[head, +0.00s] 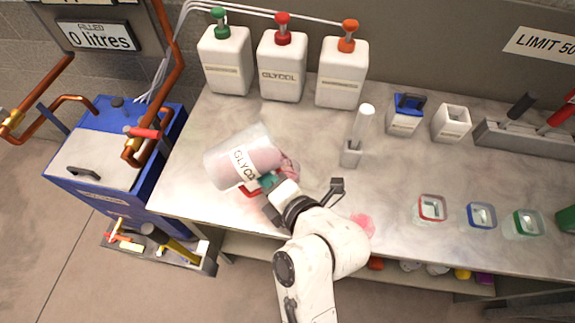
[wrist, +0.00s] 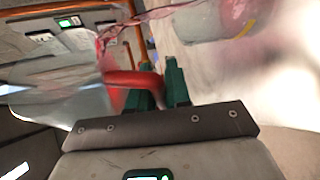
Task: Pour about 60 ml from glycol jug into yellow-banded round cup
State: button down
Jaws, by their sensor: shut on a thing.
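The glycol jug (head: 238,160) is a clear container with pinkish liquid and a GLYCOL label, tipped well over above the bench. My gripper (head: 270,181) is shut on its red handle; the wrist view shows the handle (wrist: 135,80) between my green fingertips (wrist: 165,85). Pink liquid runs from the jug's mouth in the wrist view. A clear round cup with a yellow band (wrist: 243,28) shows at the top right there, partly cut off. In the head view, pink liquid shows beside the jug's mouth, and the cup cannot be made out clearly. The level in the cup cannot be read.
Red (head: 431,208), blue (head: 481,215) and green (head: 526,223) banded cups stand at the right. Three pump bottles (head: 282,68) line the back. A white upright tool in a holder (head: 352,152) stands mid-bench.

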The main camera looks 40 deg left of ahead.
jog(key=shift+s+a+f+b, duration=0.1)
jog(key=shift+s+a+b, duration=0.15)
jog(key=shift+a+b, duration=0.1)
dwell(0.8)
jog(key=w+r+n+t+h, duration=0.1)
jog(key=w+d+r+n+t+p, duration=0.1)
jog(key=n, duration=0.1)
jog(key=shift+r+n+h, duration=0.15)
jog(key=shift+n+h, duration=0.15)
jog(key=shift+h, duration=0.1)
dwell(0.3)
jog(key=shift+t, duration=0.3)
dwell(1.6)
jog(key=n+t, duration=0.1)
jog(key=n+t+h+p, duration=0.1)
jog(key=shift+s+a+r+n, duration=0.15)
jog(key=shift+r+n, duration=0.15)
jog(key=shift+n, duration=0.1)
jog(key=shift+s+a+f+n+t+h+b, duration=0.2)
jog(key=shift+f+n+t+h+b, duration=0.2)
jog(key=shift+n+t, duration=0.2)
jog(key=shift+s+a+f+n+t+h+b, duration=0.1)
jog(key=shift+s+f+n+t+h+b, duration=0.1)
jog(key=shift+f+n+t+h+b, duration=0.3)
